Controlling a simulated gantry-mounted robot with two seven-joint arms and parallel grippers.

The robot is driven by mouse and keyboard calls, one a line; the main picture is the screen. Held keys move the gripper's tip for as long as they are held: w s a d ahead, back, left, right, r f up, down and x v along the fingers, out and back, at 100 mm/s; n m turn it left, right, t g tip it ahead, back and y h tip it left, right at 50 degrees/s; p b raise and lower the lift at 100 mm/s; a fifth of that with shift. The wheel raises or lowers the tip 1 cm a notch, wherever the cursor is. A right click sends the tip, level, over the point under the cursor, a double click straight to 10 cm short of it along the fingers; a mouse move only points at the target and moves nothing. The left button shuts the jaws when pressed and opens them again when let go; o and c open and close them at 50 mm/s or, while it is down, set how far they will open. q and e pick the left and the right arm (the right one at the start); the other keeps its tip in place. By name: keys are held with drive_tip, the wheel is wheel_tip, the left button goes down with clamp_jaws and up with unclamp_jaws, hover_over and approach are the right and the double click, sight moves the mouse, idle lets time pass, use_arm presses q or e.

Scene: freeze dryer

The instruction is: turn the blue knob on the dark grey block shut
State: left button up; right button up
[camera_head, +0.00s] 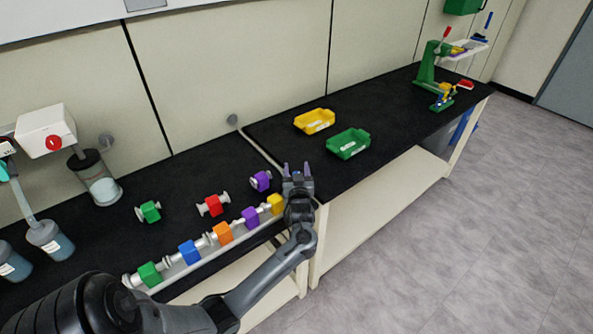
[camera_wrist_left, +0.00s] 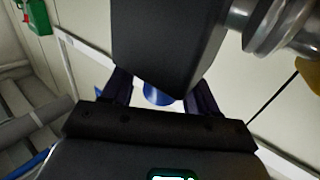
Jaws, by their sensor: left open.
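The dark grey block (camera_wrist_left: 165,40) fills the upper middle of the left wrist view, close to the camera. The blue knob (camera_wrist_left: 157,96) shows below its lower edge, between the two fingers of my left gripper (camera_wrist_left: 160,90). The fingers stand apart on either side of the knob; I cannot tell whether they touch it. In the head view my left gripper (camera_head: 297,170) is at the right end of the row of coloured valve blocks, open, and I cannot make out the dark grey block or its knob there. My right gripper is not in view.
A yellow block (camera_head: 276,203) and a purple block (camera_head: 250,217) stand just left of the gripper in the row. A loose purple valve (camera_head: 261,181) lies behind it. A green tray (camera_head: 348,143) and a yellow tray (camera_head: 314,121) sit further right. Metal fittings (camera_wrist_left: 275,25) adjoin the dark grey block.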

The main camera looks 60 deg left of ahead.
use_arm(q)
drive_tip(key=shift+w+a, duration=0.1)
drive_tip(key=shift+a, duration=0.1)
drive_tip(key=c, duration=0.9)
drive_tip(key=shift+c, duration=0.2)
